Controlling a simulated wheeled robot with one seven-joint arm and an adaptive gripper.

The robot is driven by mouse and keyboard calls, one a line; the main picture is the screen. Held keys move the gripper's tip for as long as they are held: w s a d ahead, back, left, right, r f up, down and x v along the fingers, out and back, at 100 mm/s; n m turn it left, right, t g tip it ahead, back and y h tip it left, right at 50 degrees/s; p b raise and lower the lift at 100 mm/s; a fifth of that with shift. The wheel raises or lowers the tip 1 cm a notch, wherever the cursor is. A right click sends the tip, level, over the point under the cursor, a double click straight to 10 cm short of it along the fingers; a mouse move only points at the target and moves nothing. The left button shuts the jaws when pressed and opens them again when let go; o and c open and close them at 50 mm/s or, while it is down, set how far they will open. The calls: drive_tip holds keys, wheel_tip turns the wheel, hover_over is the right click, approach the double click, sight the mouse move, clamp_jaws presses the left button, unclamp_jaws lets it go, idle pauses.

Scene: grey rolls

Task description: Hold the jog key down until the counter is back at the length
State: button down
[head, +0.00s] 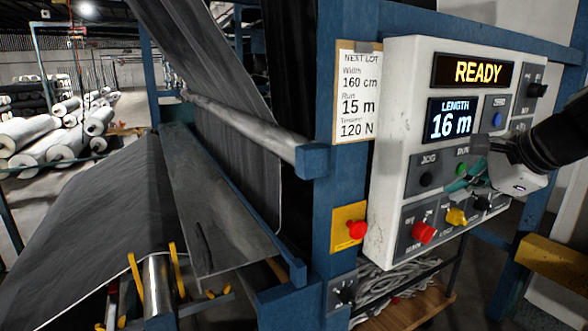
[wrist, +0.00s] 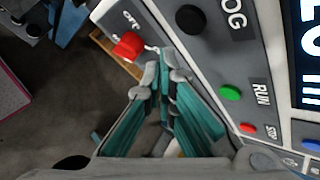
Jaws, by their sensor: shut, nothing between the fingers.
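The black jog key (head: 426,179) is on the white control panel (head: 397,110), under a JOG label. In the wrist view the jog key (wrist: 190,18) is at the top, beyond my fingertips and apart from them in the picture. My gripper (head: 452,186) is shut and empty in front of the panel, right of the key in the head view. In the wrist view my gripper (wrist: 163,70) has its teal fingers together, between the red switch and the green button. The counter (head: 452,121) reads LENGTH 16 m. The display above it (head: 478,72) reads READY.
A card (head: 357,92) reads NEXT LOT, width 160 cm, run 15 m, tension 120 N. Close to my fingers are a green RUN button (wrist: 230,92), a red STOP button (wrist: 247,128) and a red switch (wrist: 128,45). A red button on yellow (head: 356,229) is left of the panel.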

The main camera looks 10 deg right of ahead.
drive_tip(key=s, duration=0.1)
drive_tip(key=s+d, duration=0.1)
drive_tip(key=shift+s, duration=0.3)
drive_tip(key=s+a+f+n+g, duration=0.1)
drive_tip(key=s+a+n, duration=0.2)
drive_tip(key=a+n, duration=0.3)
drive_tip(key=s+a+f+n+g, duration=0.1)
drive_tip(key=s+a+n, duration=0.25)
drive_tip(key=a, duration=0.45)
drive_tip(key=s+a+f+n, duration=0.1)
drive_tip(key=s+a+n, duration=0.1)
drive_tip(key=s+n, duration=0.3)
drive_tip(key=s+a+f+n+g+h, duration=0.1)
drive_tip(key=s+a+f+n, duration=0.1)
drive_tip(key=n, duration=0.5)
drive_tip(key=s+a, duration=0.1)
drive_tip(key=s, duration=0.1)
drive_tip(key=shift+s+a+f+g, duration=0.25)
drive_tip(key=shift+s+g, duration=0.05)
drive_tip(key=shift+s, duration=0.05)
drive_tip(key=shift+w+n+p, duration=0.1)
drive_tip(key=shift+n+p, duration=0.15)
drive_tip(key=shift+p, duration=0.05)
